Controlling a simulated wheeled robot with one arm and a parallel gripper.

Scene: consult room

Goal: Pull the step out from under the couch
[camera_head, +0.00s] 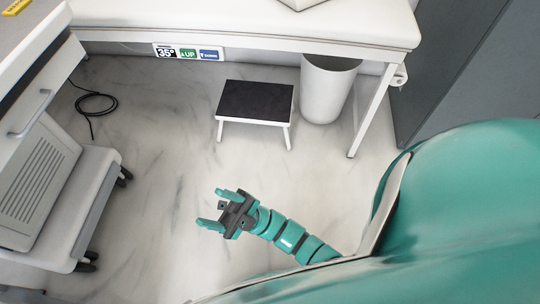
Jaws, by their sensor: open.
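The step (255,102) is a low stool with a black top and white legs. It stands upright on the marble floor in front of the couch's long side, near its lower frame. The couch (250,22) is white and padded, with a white leg at its right end. My gripper (211,208) is open and empty, with teal fingers pointing left. It is nearer to me than the step and slightly left of it, clearly apart from it.
A white bin (326,92) stands just right of the step, under the couch. A wheeled cart (45,195) is at the left, with a black cable (96,104) on the floor behind it. The floor (165,150) between cart and step is clear.

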